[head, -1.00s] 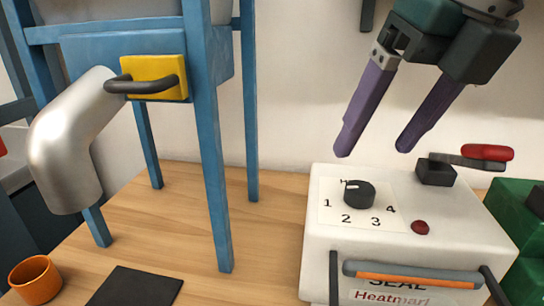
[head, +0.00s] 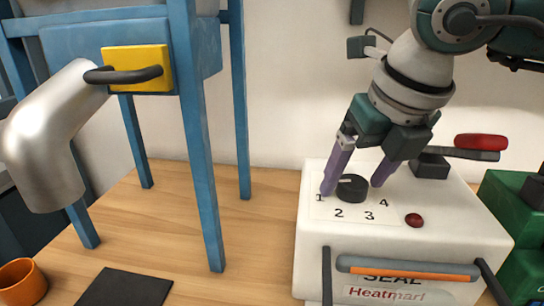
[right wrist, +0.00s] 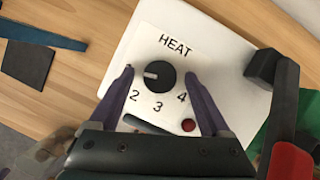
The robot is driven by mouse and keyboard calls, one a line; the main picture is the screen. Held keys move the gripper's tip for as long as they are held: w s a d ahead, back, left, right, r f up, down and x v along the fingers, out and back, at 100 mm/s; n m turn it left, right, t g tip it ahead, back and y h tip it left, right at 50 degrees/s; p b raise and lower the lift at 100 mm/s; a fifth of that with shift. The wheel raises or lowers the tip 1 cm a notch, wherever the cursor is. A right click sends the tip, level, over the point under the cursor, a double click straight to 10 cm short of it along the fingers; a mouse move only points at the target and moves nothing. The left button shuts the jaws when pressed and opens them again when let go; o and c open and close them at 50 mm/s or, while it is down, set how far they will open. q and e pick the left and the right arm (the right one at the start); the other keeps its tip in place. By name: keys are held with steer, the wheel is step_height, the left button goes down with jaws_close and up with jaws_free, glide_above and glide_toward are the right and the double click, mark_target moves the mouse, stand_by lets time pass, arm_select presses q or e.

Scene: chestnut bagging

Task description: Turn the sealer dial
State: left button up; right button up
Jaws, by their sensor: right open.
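The sealer (head: 440,225) is a white box with a numbered plate on its top. Its black dial (head: 352,189) sits on that plate, and its white mark points towards the 1 side. In the right wrist view the dial (right wrist: 160,75) lies below the word HEAT, with 2, 3 and 4 visible. My right gripper (head: 353,188) is open, with its purple fingers pointing down on either side of the dial. In the right wrist view a gap shows between each finger and the dial. My left gripper is not in view.
A lever with a red grip (head: 480,142) stands on the sealer, right of my right gripper. A red button (head: 414,220) is near the dial. A blue stand (head: 205,150) with a metal spout (head: 45,145) is at left. A green object (head: 520,200) is at right.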

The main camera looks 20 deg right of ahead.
jaws_close()
stand_by(0.6)
